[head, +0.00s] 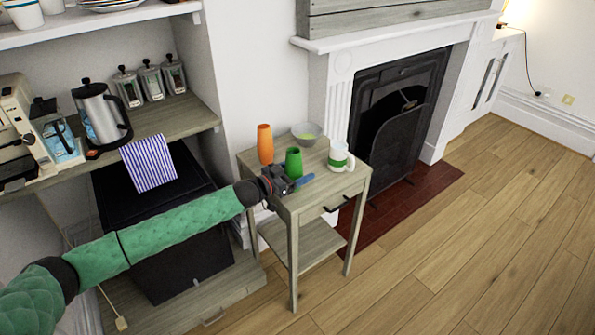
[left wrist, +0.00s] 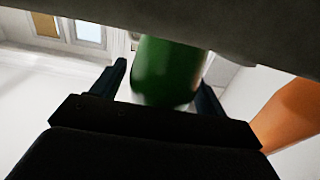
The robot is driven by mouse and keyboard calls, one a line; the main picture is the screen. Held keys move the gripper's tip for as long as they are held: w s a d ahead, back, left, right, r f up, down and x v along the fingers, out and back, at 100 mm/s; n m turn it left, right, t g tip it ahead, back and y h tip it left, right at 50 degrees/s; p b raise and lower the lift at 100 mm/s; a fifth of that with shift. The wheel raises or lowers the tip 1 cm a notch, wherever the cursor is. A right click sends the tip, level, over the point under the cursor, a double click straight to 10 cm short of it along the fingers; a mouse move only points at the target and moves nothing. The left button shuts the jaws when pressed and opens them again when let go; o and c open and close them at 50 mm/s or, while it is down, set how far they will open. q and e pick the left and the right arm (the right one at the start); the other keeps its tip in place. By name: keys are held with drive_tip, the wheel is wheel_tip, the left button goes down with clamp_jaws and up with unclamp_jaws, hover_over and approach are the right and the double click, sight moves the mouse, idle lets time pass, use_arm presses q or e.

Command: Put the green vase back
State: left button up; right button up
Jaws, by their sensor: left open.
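The green vase (head: 293,160) stands upright on the small grey wooden side table (head: 330,183), near its front left part. My left gripper (head: 290,181) is at the table's near edge, low against the vase. In the left wrist view the green vase (left wrist: 168,72) shows between the two open fingers, one on each side of it. I cannot tell whether either finger touches it. The gripper partly hides the vase's lower part in the head view. My right gripper is not in view.
An orange vase (head: 265,144) stands behind left of the green one and also shows in the left wrist view (left wrist: 292,115). A bowl (head: 306,134) and a white-and-green mug (head: 340,157) share the tabletop. A fireplace (head: 398,110) is behind right. Wooden floor at right is clear.

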use_arm(q)
drive_tip(key=shift+r, duration=0.2)
drive_tip(key=shift+s+a+f, duration=0.15)
drive_tip(key=shift+a, duration=0.15)
drive_tip(key=b+v, duration=0.1)
drive_tip(key=v, duration=0.5)
drive_tip(key=shift+s, duration=0.1)
drive_tip(key=shift+s+a, duration=0.2)
drive_tip(key=shift+a, duration=0.1)
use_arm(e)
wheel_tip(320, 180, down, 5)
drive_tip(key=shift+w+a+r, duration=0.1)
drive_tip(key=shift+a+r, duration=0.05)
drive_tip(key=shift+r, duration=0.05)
